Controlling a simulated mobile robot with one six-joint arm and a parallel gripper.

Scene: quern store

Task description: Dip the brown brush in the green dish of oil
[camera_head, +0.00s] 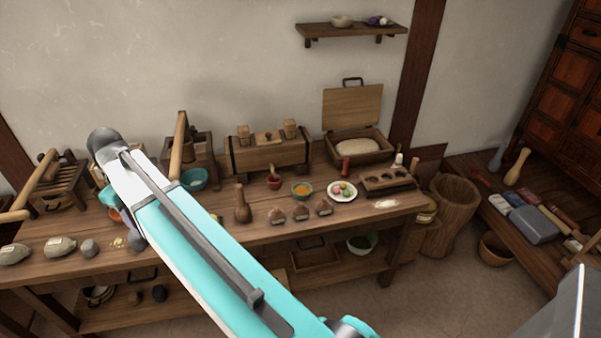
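A small green dish (302,193) with yellow-orange contents, likely the oil, stands on the long wooden table right of centre. Left of it is a small reddish-brown pot (274,183) with a stick-like piece standing up in it; I cannot tell whether this is the brown brush. No other brush can be made out clearly. My turquoise and white arm crosses from the bottom centre to the upper left and covers part of the table. My gripper is not seen.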

